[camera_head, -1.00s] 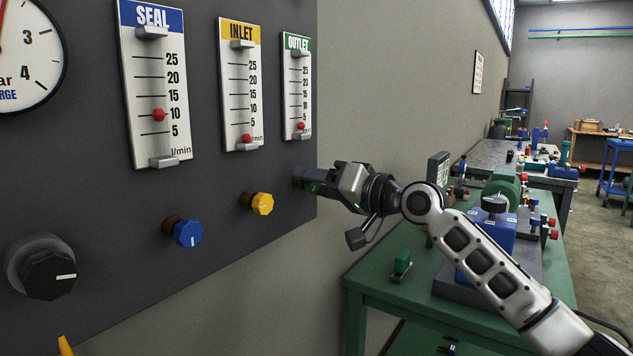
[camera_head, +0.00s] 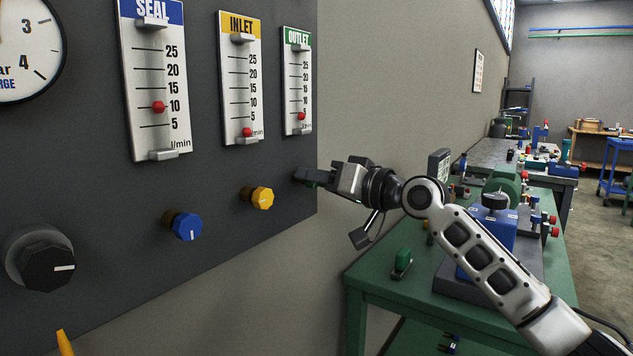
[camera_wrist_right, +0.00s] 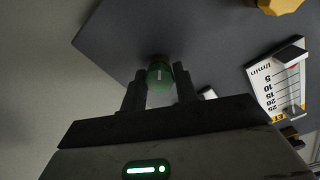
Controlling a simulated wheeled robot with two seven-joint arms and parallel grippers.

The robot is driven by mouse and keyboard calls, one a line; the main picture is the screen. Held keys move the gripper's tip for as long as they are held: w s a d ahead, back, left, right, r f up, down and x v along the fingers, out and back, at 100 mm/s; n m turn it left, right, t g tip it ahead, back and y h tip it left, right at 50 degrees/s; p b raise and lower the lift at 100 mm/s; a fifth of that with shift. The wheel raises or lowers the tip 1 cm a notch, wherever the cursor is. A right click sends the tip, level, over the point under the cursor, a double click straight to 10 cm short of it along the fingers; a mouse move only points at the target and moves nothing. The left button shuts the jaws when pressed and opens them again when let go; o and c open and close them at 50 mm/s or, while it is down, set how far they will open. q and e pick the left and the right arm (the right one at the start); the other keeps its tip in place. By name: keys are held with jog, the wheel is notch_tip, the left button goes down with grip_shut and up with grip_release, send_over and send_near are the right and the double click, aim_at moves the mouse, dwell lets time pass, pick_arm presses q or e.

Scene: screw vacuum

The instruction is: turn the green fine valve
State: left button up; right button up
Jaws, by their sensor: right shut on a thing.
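The green fine valve (camera_wrist_right: 159,76) shows in the right wrist view as a small green knob with a pale mark, between my two fingers. My right gripper (camera_head: 305,176) is at the panel's right edge, below the OUTLET gauge, shut on the green knob. In the head view its fingers hide the knob. The same gripper's fingertips (camera_wrist_right: 160,84) show on both sides of the knob in the right wrist view. The OUTLET gauge (camera_head: 297,80) has a red float low on its scale, near the 5 mark. My left gripper is not in view.
A yellow knob (camera_head: 262,198) and a blue knob (camera_head: 187,226) sit left of my right gripper on the dark panel (camera_head: 110,260). A large black knob (camera_head: 48,262) is at lower left. A green table (camera_head: 390,290) with equipment stands at right.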

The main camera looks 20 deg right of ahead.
jog(key=n, duration=0.2)
jog(key=shift+f+n+b, duration=0.1)
jog(key=shift+n+b, duration=0.3)
jog(key=n, duration=0.3)
jog(key=shift+a+b, duration=0.1)
jog(key=shift+b, duration=0.3)
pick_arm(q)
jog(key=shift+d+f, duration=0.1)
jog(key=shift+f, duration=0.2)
pick_arm(e)
jog(key=shift+n, duration=1)
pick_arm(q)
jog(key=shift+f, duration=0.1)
pick_arm(e)
jog(key=o, duration=1)
pick_arm(q)
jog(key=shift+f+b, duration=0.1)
jog(key=shift+b, duration=0.2)
pick_arm(e)
jog(key=shift+s, duration=0.1)
